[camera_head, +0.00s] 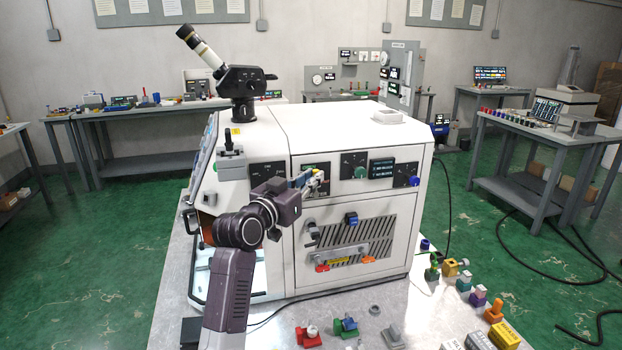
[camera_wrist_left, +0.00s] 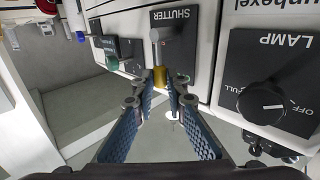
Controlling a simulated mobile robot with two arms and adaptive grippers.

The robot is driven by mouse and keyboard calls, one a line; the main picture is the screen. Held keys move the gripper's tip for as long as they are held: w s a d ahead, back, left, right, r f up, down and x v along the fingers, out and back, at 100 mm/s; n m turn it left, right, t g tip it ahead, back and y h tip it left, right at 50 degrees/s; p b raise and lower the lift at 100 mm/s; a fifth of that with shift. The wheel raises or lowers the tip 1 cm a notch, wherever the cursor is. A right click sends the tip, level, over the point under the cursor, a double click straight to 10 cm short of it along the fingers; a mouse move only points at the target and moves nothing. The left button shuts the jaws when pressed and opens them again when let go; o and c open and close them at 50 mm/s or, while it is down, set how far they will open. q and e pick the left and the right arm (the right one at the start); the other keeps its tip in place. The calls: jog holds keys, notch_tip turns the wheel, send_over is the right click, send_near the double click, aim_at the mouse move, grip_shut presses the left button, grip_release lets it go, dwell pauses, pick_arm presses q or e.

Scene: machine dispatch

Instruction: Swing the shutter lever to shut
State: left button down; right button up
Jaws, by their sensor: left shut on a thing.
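The black shutter panel (camera_wrist_left: 172,22) is in the left wrist view, on the white front of the machine (camera_head: 350,125). Its lever has a grey stem and a yellow tip (camera_wrist_left: 160,77). My left gripper (camera_wrist_left: 166,84) has its two fingertips on either side of the yellow tip and is shut on the lever. In the head view my left gripper (camera_head: 314,182) is at the machine's front and hides most of the shutter panel and the lever. My right gripper is in neither view.
The lamp panel (camera_wrist_left: 275,75) with its black knob is beside the shutter panel. A green knob (camera_head: 361,172) and a blue knob (camera_head: 414,181) are to the right on the machine's front. Several small coloured parts lie on the table (camera_head: 290,318) below.

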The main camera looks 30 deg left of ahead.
pick_arm(q)
jog(key=w+d+m+g+p, duration=0.1)
jog(key=g+p, duration=0.1)
jog(key=p, duration=0.2)
jog(key=w+m+g+y+p, duration=0.1)
jog(key=m+g+p, duration=0.1)
jog(key=p, duration=0.2)
jog(key=w+d+m+g+p, duration=0.1)
jog(key=g+p, duration=0.1)
jog(key=p, duration=0.2)
jog(key=shift+d+m+y+p, duration=0.3)
jog(key=shift+m, duration=0.1)
jog(key=shift+w+d+f+m+g+y, duration=0.35)
jog(key=shift+f+m+g+y, duration=0.15)
jog(key=shift+g, duration=0.35)
jog(key=shift+w+d+f+m+g+y, duration=0.25)
jog(key=shift+w+f+m+g+y, duration=0.25)
jog(key=shift+g, duration=0.3)
jog(key=shift+w+d+f+m+g+y, duration=0.2)
jog(key=shift+d+f+m+g+y, duration=0.15)
jog(key=shift+m+g+y, duration=0.4)
jog(key=c, duration=1.9)
grip_release()
jog(key=shift+f, duration=0.1)
jog(key=shift+c, duration=0.2)
